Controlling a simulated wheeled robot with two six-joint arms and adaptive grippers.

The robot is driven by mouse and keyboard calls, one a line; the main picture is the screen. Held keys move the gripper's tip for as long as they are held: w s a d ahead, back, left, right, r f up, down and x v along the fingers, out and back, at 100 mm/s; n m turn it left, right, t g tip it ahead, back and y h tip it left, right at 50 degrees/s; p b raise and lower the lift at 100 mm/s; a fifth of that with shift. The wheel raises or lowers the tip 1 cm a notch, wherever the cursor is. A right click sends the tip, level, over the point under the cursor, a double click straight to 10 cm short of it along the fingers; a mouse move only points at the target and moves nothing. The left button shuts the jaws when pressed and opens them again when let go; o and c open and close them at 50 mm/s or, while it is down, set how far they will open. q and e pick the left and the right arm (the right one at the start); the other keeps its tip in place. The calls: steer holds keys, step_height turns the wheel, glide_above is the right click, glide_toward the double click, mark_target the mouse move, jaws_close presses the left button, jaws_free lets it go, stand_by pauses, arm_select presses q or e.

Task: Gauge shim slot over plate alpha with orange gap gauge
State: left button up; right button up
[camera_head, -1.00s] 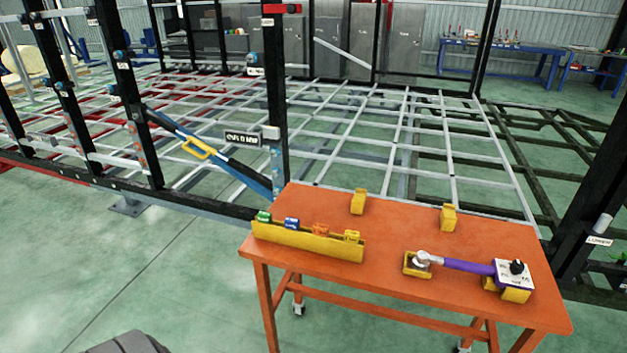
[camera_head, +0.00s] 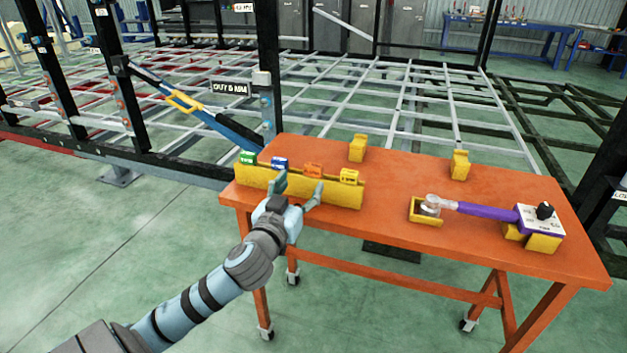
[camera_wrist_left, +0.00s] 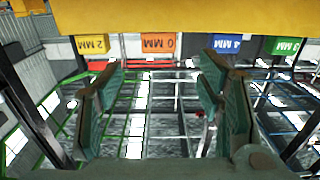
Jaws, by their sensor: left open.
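The orange gap gauge (camera_head: 313,170) sits in the yellow rack (camera_head: 340,194) on the orange table, between the blue gauge (camera_head: 280,163) and the yellow gauge (camera_head: 349,176). The green gauge (camera_head: 248,158) is at the left end. My left gripper (camera_head: 298,187) is open and empty in front of the rack, its fingers pointing at the gauges. In the left wrist view, upside down, the orange gauge (camera_wrist_left: 158,42) lies ahead, between and beyond the fingertips (camera_wrist_left: 160,72). I cannot make out the shim slot or plate alpha. My right gripper is not in view.
The orange table (camera_head: 400,205) also holds a purple-handled tool (camera_head: 485,209) on yellow rests and two yellow blocks (camera_head: 357,148) (camera_head: 459,165). The chassis frame (camera_head: 400,95) with black posts and a blue-yellow strut (camera_head: 185,102) stands behind.

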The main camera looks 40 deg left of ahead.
mark_target(312, 169)
arm_select(q)
steer(key=b+x, duration=0.1)
steer(key=x, duration=0.8)
steer(key=shift+w+f, duration=0.1)
steer(key=shift+w, duration=0.1)
steer(key=shift+s, duration=0.1)
steer(key=c, duration=1.3)
